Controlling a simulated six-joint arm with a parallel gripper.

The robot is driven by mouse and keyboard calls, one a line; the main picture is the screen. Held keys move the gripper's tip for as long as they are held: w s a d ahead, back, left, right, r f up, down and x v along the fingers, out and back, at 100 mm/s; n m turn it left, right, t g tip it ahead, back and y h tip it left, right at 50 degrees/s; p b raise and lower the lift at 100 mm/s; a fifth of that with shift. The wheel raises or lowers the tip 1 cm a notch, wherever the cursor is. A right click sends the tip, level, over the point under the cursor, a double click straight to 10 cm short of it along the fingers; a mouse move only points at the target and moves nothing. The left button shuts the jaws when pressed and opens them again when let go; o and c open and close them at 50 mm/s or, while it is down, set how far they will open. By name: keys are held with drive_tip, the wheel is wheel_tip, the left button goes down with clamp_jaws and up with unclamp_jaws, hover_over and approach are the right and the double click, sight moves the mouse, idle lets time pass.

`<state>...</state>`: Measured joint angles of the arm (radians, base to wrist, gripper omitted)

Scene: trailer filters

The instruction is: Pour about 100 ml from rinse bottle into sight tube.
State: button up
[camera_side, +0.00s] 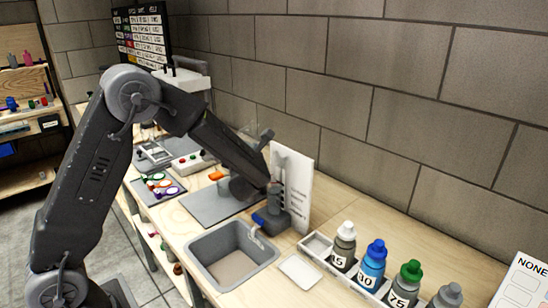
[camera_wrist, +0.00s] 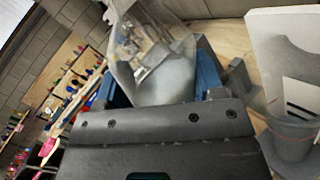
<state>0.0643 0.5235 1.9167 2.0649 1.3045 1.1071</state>
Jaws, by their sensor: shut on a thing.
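My gripper (camera_wrist: 160,85) is shut on a clear, see-through bottle, which I take to be the rinse bottle (camera_wrist: 165,50). Pale contents show low in it, between the blue finger pads. In the side view my gripper (camera_side: 248,180) is close to the sight tube (camera_side: 277,185), which stands before a white board with dark marks (camera_side: 298,190). There the bottle is hard to make out. In the wrist view the white board (camera_wrist: 262,45) and a grey, cup-like part (camera_wrist: 290,140) stand to the right of the bottle, apart from it. I cannot see any stream or the level in the tube.
A grey sink (camera_side: 205,277) is below the tube, with a blue-handled valve (camera_side: 262,219) beside it. A tray (camera_side: 318,245) holds several numbered bottles with coloured caps at the right. A white pad (camera_side: 300,271) lies near the sink. A block wall runs behind.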

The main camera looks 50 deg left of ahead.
drive_tip(key=f+n, duration=0.1)
drive_tip(key=f, duration=0.2)
drive_tip(key=f+n, duration=0.1)
drive_tip(key=f, duration=0.3)
drive_tip(key=shift+s+a, duration=0.2)
drive_tip(key=n, duration=0.4)
drive_tip(key=shift+s+a+f+g+h, duration=0.3)
drive_tip(key=shift+g, duration=0.1)
drive_tip(key=shift+r, duration=2.45)
